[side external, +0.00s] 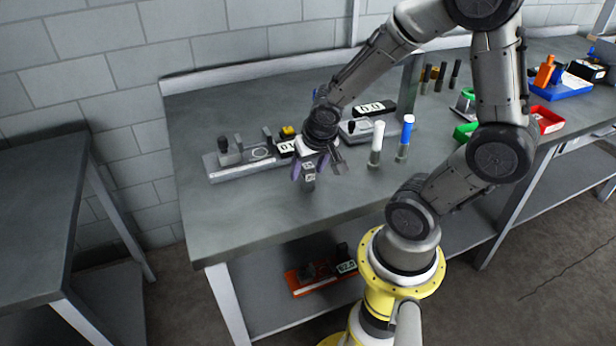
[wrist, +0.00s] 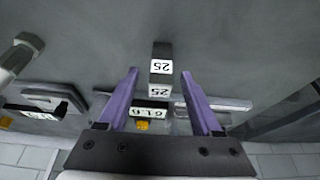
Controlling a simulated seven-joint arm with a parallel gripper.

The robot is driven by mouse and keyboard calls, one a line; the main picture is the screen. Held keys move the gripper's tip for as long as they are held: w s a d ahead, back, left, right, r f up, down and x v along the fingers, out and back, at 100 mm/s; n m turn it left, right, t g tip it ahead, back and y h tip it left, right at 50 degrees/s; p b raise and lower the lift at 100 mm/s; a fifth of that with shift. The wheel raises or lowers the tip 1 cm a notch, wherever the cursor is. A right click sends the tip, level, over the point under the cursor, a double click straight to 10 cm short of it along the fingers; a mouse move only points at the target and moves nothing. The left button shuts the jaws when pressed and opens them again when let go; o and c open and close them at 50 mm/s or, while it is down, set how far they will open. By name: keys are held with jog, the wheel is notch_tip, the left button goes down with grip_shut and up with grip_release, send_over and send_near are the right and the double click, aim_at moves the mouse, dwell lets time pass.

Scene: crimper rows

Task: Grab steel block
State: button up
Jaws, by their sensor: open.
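The steel block (side external: 308,184) is a small dark grey block standing on the bench near its front edge. In the wrist view the steel block (wrist: 161,52) shows two white labels reading 25. My gripper (side external: 312,168) points down over the block. In the wrist view the two purple fingers of my gripper (wrist: 160,74) are open, one on each side of the block, with a gap on both sides. How far down the block the fingertips reach is hard to tell.
A grey device with a black knob (side external: 232,150) stands left of my gripper. Blue (side external: 570,88) and red (side external: 548,122) trays lie far right. Bare bench lies front left.

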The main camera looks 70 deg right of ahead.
grip_shut()
jog(key=shift+r, duration=0.1)
dwell(1.2)
